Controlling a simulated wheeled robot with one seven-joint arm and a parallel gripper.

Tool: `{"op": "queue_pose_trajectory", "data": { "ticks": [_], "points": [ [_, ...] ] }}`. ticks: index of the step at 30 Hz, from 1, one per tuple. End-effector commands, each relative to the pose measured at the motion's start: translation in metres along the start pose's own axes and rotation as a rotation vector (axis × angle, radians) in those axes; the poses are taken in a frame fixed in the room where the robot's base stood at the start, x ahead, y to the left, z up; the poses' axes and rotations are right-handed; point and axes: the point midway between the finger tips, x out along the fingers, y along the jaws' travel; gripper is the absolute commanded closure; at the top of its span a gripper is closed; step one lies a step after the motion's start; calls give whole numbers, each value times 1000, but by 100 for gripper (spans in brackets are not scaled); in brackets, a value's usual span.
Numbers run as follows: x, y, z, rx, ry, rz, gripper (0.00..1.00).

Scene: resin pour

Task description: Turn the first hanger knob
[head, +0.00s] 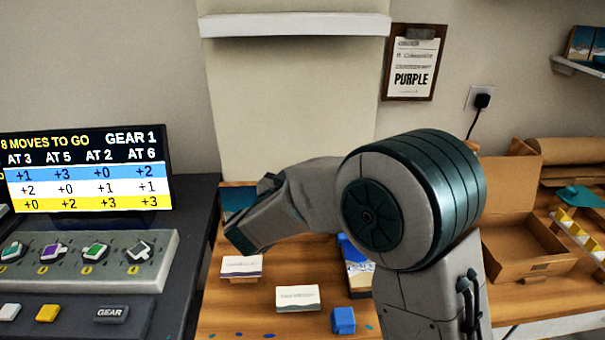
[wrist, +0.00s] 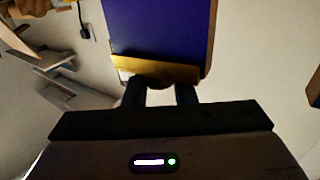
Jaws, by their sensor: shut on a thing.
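My gripper (wrist: 160,93) is shut on a small brownish piece at the brass-coloured edge of a blue panel (wrist: 158,30). The panel stretches away from the fingers in the wrist view. I cannot tell whether it is a loose tool or part of a fixture. In the head view my gripper is hidden by my arm. A grey console at the left has a row of knobs, including a purple-marked knob (head: 51,254), a green-marked knob (head: 95,252) and a grey knob (head: 139,251). No label shows which is the first hanger knob.
A screen (head: 85,165) above the console reads "8 MOVES TO GO" and "GEAR 1". A GEAR button (head: 110,313) sits below the knobs. Cards, a blue block (head: 343,320) and a picture box lie on the wooden table (head: 235,322).

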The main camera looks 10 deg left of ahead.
Motion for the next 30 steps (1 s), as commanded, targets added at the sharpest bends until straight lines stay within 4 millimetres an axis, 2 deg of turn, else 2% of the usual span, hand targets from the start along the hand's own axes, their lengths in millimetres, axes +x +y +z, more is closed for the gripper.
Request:
{"op": "queue_pose_trajectory", "data": {
  "ticks": [7,20,21,23,30],
  "points": [
    [0,0,-1,1,2,60,99],
    [0,0,-1,1,3,69,99],
    [0,0,-1,1,3,69,73],
    [0,0,-1,1,3,69,56],
    [0,0,0,1,2,69,55]
  ]
}}
